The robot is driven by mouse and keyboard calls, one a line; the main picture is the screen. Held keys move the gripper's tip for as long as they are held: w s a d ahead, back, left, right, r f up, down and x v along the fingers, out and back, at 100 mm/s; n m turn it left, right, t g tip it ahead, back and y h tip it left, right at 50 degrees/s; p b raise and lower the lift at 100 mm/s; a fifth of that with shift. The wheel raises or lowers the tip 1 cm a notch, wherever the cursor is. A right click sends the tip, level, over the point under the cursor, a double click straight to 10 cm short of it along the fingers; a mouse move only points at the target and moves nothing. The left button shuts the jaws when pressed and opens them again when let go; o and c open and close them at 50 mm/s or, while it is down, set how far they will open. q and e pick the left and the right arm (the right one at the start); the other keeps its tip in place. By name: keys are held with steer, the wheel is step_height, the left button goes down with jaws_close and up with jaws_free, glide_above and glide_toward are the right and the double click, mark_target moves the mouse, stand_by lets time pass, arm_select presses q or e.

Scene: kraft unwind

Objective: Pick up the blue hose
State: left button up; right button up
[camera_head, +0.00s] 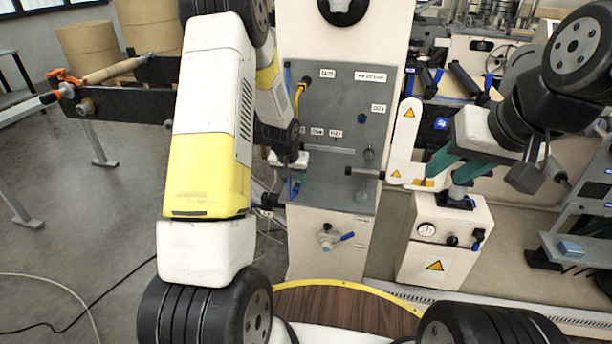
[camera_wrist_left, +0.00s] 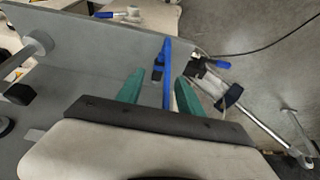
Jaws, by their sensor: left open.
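The blue hose (camera_wrist_left: 167,92) hangs as a straight strand beside the edge of a grey panel in the left wrist view. My left gripper (camera_wrist_left: 160,78) is open, with one teal finger on each side of the hose. I cannot tell whether either finger touches it. In the head view, my left gripper (camera_head: 292,180) is at the left edge of the grey panel, and a short piece of blue hose (camera_head: 293,188) shows by its teal fingers. My right gripper (camera_head: 440,178) has its teal fingers apart, in front of the right side of the machine, and looks empty.
The grey panel (camera_head: 340,110) carries knobs, labels and a yellow hose (camera_head: 299,95). A blue-handled valve (camera_head: 330,238) sits below it. A white box with a gauge (camera_head: 440,255) stands at right. Paper rolls (camera_head: 88,45) stand at back left. The left floor is largely open.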

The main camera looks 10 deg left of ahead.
mark_target(296, 188)
arm_select(q)
steer(key=x, duration=0.4)
steer(key=shift+d+f, duration=0.1)
steer(key=shift+f, duration=0.2)
jaws_close()
